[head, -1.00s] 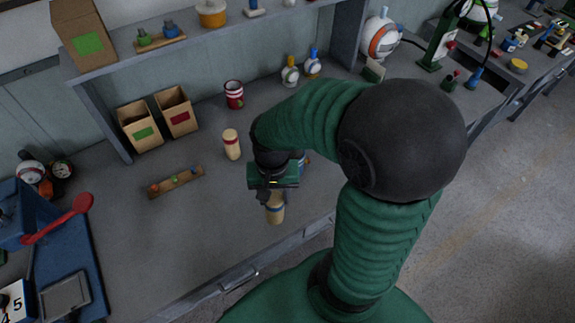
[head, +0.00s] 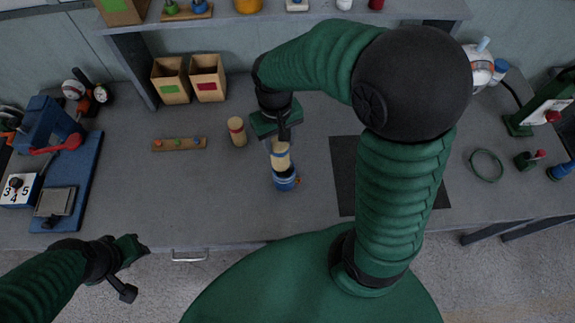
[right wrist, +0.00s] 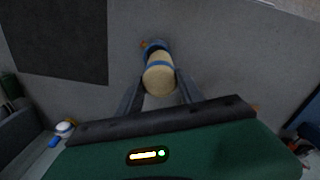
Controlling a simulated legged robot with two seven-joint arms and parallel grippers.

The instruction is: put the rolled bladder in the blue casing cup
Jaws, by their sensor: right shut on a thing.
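The rolled bladder is a cream roll (head: 281,157) with a blue band, and my right gripper (head: 282,140) is shut on its upper part. In the right wrist view the roll (right wrist: 158,80) sits between the two fingers (right wrist: 158,88), end toward the camera. The blue casing cup (head: 286,180) stands on the bench directly below the roll; it shows partly behind the roll in the right wrist view (right wrist: 157,45). The roll's lower end overlaps the cup's mouth; I cannot tell how deep it is. My left gripper (head: 130,270) is off the bench's front edge, empty.
A second cream roll with a red band (head: 237,131) stands left of the cup. A wooden strip with coloured pegs (head: 180,144) lies farther left. Two cardboard boxes (head: 190,80) stand at the back. A dark mat (head: 343,170) lies to the right.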

